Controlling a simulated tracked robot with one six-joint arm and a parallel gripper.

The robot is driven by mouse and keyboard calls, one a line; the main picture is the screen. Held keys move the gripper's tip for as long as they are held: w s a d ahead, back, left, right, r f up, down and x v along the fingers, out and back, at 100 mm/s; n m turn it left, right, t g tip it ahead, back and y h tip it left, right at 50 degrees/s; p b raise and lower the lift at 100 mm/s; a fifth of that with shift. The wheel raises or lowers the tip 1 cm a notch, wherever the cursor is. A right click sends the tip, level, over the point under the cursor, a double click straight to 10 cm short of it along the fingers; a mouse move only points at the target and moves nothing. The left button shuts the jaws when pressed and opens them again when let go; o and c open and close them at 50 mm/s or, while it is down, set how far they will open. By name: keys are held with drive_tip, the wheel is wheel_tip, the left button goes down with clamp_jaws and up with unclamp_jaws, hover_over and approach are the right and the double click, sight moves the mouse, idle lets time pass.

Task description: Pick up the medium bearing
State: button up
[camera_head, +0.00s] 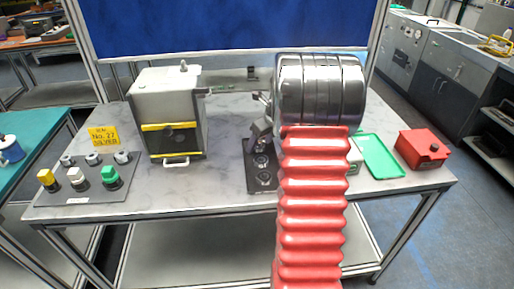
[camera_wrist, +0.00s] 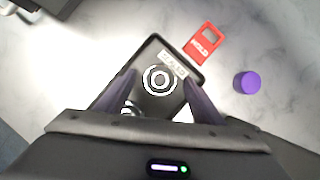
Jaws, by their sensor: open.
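A black plate (camera_head: 248,182) with several round bearings stands near the middle of the bench, left of my arm. In the wrist view the plate (camera_wrist: 158,48) has a white label. A silver ring-shaped bearing (camera_wrist: 159,80) lies on it between my gripper's fingertips (camera_wrist: 160,77). The fingers are open, one on each side of this bearing; I cannot tell whether they touch it. Another bearing (camera_wrist: 131,108) is partly hidden by the left finger. I cannot tell for certain which bearing is the medium one. In the head view my arm largely hides my gripper.
A red HOLD tag (camera_wrist: 203,44) and a purple cylinder (camera_wrist: 246,82) lie right of the plate. A grey machine (camera_head: 167,105) and a button panel (camera_head: 88,185) stand left. A green tray (camera_head: 378,155) and red box (camera_head: 422,148) are at right.

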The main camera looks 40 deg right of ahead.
idle(0.5)
drive_tip(key=c, duration=1.2)
